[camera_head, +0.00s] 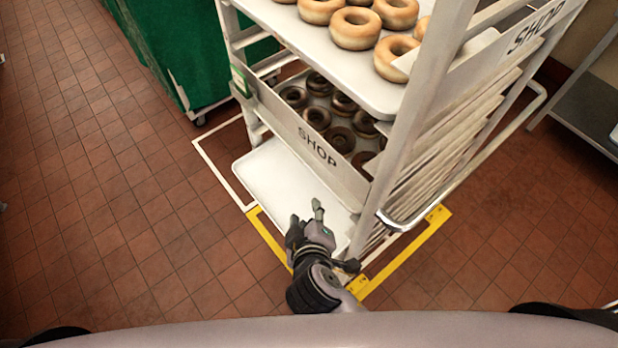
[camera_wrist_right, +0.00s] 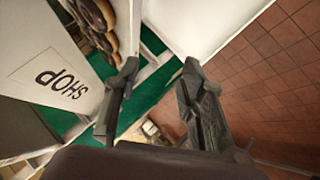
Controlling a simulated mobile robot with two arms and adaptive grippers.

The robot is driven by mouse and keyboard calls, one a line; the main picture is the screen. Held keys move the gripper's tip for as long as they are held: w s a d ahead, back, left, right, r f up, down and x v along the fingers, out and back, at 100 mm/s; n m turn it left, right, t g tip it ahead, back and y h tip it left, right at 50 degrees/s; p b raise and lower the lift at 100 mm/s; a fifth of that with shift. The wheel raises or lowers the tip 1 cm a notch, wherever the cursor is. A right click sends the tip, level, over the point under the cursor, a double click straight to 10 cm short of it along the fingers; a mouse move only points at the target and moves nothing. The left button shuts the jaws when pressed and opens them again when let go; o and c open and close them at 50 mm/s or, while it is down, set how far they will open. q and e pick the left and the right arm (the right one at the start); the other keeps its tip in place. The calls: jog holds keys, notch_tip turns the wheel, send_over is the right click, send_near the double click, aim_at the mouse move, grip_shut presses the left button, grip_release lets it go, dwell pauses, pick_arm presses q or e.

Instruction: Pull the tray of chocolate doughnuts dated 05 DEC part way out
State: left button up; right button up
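Chocolate doughnuts (camera_head: 317,117) lie on a tray inside a white rack (camera_head: 409,120), behind a white panel marked SHOP (camera_head: 300,135). The doughnuts and panel (camera_wrist_right: 55,85) also show at the left of the right wrist view. I cannot read a 05 DEC date. My right gripper (camera_head: 305,214) is open and empty, in front of the rack and below the panel in the picture. Its fingers (camera_wrist_right: 160,64) stand apart with nothing between them. My left gripper is not in view.
An empty white tray (camera_head: 270,172) sticks out below the panel, partly behind my right gripper. An upper tray (camera_head: 345,70) holds plain ring doughnuts. A green-covered cart (camera_head: 190,50) stands behind left. Yellow and white lines mark the tiled floor; floor at left is clear.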

aim_at(307, 166)
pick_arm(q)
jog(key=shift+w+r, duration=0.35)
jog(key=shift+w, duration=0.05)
pick_arm(e)
jog(key=shift+t, duration=0.4)
jog(key=r, duration=0.5)
jog(key=shift+w+d, duration=0.15)
jog(key=shift+d, duration=0.05)
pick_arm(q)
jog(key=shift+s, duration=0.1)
pick_arm(e)
jog(key=shift+w+f, duration=0.1)
jog(key=p+x, duration=0.2)
jog(key=x, duration=1.5)
jog(key=shift+f, duration=0.15)
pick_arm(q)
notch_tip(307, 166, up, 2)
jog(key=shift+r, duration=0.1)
pick_arm(e)
jog(key=shift+c, duration=0.4)
grip_shut()
jog(key=shift+w, duration=0.1)
